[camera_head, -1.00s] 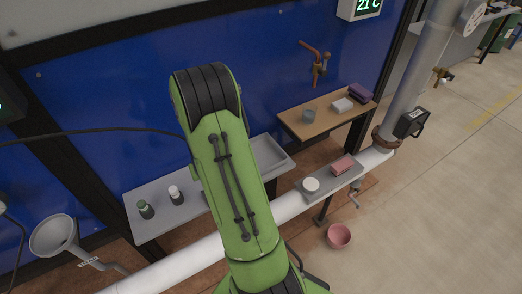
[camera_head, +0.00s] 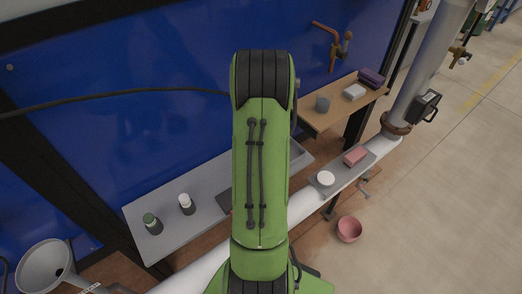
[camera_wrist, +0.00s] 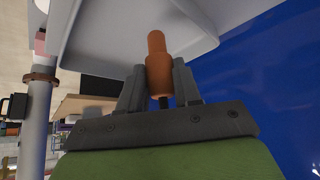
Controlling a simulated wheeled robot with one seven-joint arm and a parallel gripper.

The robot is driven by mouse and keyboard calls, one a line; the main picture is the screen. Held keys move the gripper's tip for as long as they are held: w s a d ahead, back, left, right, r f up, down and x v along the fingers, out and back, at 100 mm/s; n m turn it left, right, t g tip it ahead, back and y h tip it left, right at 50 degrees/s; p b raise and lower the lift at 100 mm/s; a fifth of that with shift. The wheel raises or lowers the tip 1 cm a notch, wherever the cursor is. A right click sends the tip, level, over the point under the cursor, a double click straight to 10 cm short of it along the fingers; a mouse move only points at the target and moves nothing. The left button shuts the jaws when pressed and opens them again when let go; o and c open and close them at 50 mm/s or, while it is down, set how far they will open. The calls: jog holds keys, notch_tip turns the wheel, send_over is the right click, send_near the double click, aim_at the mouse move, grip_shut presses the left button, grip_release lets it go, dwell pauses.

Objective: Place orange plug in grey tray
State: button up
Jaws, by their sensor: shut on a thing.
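In the wrist view my gripper (camera_wrist: 159,88) is shut on the orange plug (camera_wrist: 157,62), a stepped cylinder that sticks out beyond the fingertips. Behind the plug a pale grey tray (camera_wrist: 100,35) with a rim fills much of the upper picture. I cannot tell whether the plug touches it. In the head view a part of the grey tray (camera_head: 301,156) shows just right of my green arm, which covers the rest. The gripper and plug are hidden behind the arm there.
A grey shelf (camera_head: 160,215) at left holds a green-topped bottle (camera_head: 152,223) and a white-topped bottle (camera_head: 186,204). A pipe (camera_head: 205,272) runs in front. A pink bowl (camera_head: 349,229) is on the floor.

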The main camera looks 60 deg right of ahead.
jog(key=shift+f, duration=0.95)
jog(key=shift+f, duration=0.15)
jog(key=o, duration=1)
